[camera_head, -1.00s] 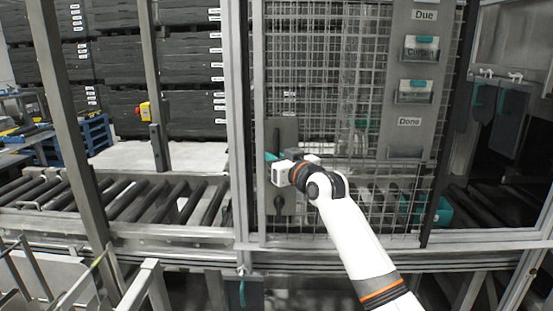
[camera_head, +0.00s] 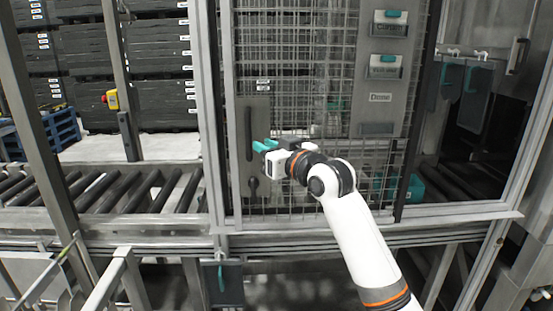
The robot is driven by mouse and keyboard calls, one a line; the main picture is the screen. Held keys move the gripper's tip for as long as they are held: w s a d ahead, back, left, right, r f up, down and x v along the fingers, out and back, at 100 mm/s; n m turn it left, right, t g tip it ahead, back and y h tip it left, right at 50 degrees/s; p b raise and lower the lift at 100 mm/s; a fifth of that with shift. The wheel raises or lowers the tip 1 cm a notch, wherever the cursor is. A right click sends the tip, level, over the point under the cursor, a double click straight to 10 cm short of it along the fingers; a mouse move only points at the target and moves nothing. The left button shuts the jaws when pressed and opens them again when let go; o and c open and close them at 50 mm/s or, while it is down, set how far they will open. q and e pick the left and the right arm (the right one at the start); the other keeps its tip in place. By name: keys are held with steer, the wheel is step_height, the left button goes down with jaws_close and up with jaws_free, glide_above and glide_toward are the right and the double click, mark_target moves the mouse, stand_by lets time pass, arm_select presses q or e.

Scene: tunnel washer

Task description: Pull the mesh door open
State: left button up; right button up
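The mesh door (camera_head: 300,65) is a wire grid panel in a grey metal frame, and it looks closed. A grey plate (camera_head: 258,108) on its left side carries a dark vertical bar handle (camera_head: 249,130) and a dark knob (camera_head: 253,188) below it. My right gripper (camera_head: 264,146) has teal fingertips and comes in from the lower right. Its fingertips are just right of the bar handle, with a small gap between them and nothing seen held. Whether they touch the handle or plate cannot be told. My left gripper is not in view.
A grey panel with card holders (camera_head: 384,68) is on the door's right part. A roller conveyor (camera_head: 110,190) runs at left behind a metal post (camera_head: 45,140). A frame rail (camera_head: 330,236) crosses below the door. A teal bin (camera_head: 412,188) sits behind the mesh.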

steer(key=shift+b+v, duration=0.35)
steer(key=shift+v, duration=1.55)
steer(key=w+d+f+m+g+h, duration=0.1)
steer(key=d+f+m+g+h, duration=0.2)
steer(key=f, duration=1.7)
steer(key=d+f+m+g+h, duration=0.1)
steer(key=d+f+h, duration=0.3)
steer(key=f, duration=1.6)
steer(key=s+d+f+m+g, duration=0.15)
steer(key=s+f, duration=0.25)
steer(key=f, duration=0.4)
steer(key=s+d+f+n+g, duration=0.1)
steer(key=s+d+f, duration=0.25)
steer(key=f, duration=0.55)
steer(key=s+d+f+g+h, duration=0.1)
steer(key=s+d+f+g, duration=0.1)
steer(key=s+f, duration=0.95)
steer(key=s+d+f+g+h, duration=0.1)
steer(key=s+d+f+g, duration=0.1)
steer(key=s+f, duration=0.95)
steer(key=s+d+f+g, duration=0.1)
steer(key=s+d+f, duration=0.1)
steer(key=s, duration=1.2)
steer(key=s+d+f+g+h, duration=0.1)
steer(key=s+d+f+g, duration=0.1)
steer(key=s, duration=1.3)
steer(key=shift+f, duration=0.4)
